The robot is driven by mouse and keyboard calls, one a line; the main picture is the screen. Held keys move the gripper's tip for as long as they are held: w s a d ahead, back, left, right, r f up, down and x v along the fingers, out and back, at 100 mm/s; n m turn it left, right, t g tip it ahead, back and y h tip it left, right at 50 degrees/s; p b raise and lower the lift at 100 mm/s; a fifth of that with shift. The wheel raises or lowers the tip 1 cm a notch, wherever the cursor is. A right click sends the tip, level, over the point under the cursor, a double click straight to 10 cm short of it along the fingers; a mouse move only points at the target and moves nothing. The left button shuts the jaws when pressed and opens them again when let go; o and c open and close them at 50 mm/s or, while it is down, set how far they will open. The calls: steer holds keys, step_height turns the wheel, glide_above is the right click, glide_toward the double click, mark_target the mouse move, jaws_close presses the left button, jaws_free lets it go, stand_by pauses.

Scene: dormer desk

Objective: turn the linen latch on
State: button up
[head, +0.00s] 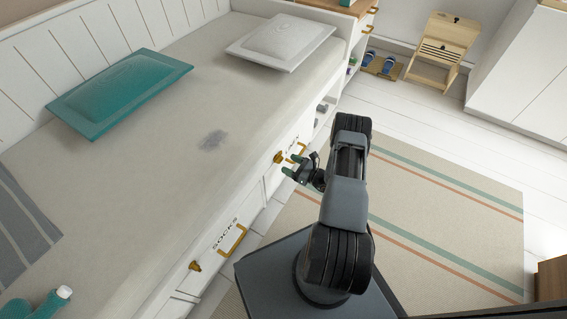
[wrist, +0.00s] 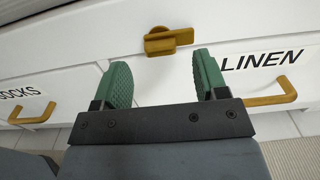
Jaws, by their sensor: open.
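The linen latch (wrist: 168,40) is a brass-coloured turning piece on the white drawer front, just left of the black LINEN label (wrist: 261,60) in the wrist view. Its bar lies roughly sideways in that view. In the head view the latch (head: 279,157) sits high on the bed's side, beside my gripper. My gripper (wrist: 162,66) is open, with its green fingertips spread to either side below the latch and nothing between them. I cannot see contact with the latch. My gripper also shows in the head view (head: 290,165), partly hidden by its own wrist.
The linen drawer's brass handle (wrist: 270,96) is at the right, close to the right finger. The socks drawer handle (wrist: 32,116) is at the left. Another brass latch (head: 194,266) is by the SOCKS label. A striped rug (head: 450,200) covers open floor on the right.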

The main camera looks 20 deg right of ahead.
mark_target(282, 160)
steer(key=shift+b+x, duration=0.3)
steer(key=shift+x, duration=1.55)
steer(key=shift+c, duration=0.4)
steer(key=c, duration=0.8)
steer(key=shift+c, duration=0.2)
